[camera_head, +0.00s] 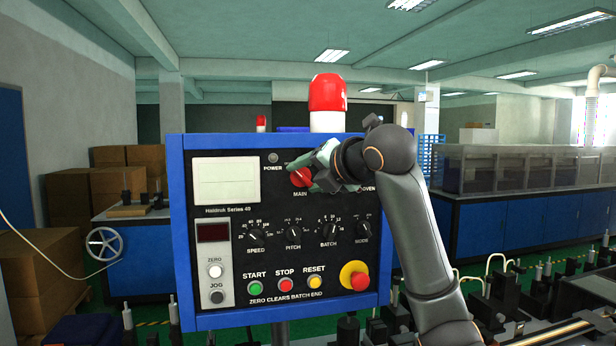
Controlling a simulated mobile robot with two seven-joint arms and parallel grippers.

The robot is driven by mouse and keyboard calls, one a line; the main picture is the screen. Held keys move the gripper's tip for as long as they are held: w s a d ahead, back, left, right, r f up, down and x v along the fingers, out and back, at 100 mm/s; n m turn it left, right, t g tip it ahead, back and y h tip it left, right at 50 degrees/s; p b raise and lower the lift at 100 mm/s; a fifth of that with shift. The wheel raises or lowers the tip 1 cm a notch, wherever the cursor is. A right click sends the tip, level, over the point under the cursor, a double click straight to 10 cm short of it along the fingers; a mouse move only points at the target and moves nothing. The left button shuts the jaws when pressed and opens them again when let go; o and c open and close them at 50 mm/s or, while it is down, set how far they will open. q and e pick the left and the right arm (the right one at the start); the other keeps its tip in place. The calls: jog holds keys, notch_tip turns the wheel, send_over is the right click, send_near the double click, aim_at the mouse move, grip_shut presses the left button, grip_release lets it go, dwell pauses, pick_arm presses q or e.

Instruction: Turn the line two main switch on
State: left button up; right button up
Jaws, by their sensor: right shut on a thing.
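The red main switch (300,178) is a rotary knob above the "MAIN" label in the upper middle of the control panel (270,228). My right gripper (311,174) comes in from the right and is shut on the switch. The gripper hides part of the knob, so its exact turn position is hard to tell. The power lamp (273,158) above the "POWER" label looks grey and unlit. The small display (213,232) on the left looks dark. My left gripper is not in view.
The panel also carries the speed knob (254,236), the green start button (254,288), the red stop button (286,285) and a red emergency button (355,276) on yellow. A red beacon (327,94) stands on top. My right forearm covers the panel's upper right edge.

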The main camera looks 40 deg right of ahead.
jog(key=c, duration=0.8)
jog(key=shift+o, duration=0.2)
jog(key=m, duration=0.1)
jog(key=m+t+b, duration=0.1)
jog(key=m, duration=0.1)
jog(key=shift+d+f+t+y+b, duration=0.1)
jog(key=shift+f+t+y+b, duration=0.2)
jog(key=shift+y, duration=0.1)
jog(key=m+t+b, duration=0.1)
jog(key=m, duration=0.1)
jog(key=m+t+b, duration=0.1)
jog(key=m, duration=0.1)
jog(key=shift+f+m, duration=0.2)
jog(key=shift+m, duration=0.2)
jog(key=m+b, duration=0.1)
jog(key=m, duration=0.1)
jog(key=m+t+b, duration=0.1)
jog(key=m, duration=0.1)
jog(key=shift+f+t+h, duration=0.1)
jog(key=shift+t+h, duration=0.2)
jog(key=shift+m+t+h+b, duration=0.3)
jog(key=shift+m+h, duration=0.1)
jog(key=shift+m, duration=0.85)
jog(key=shift+m+t+h+b, duration=0.2)
jog(key=shift+m+h+b, duration=0.15)
jog(key=shift+m, duration=0.9)
jog(key=shift+h, duration=0.25)
jog(key=o, duration=1.4)
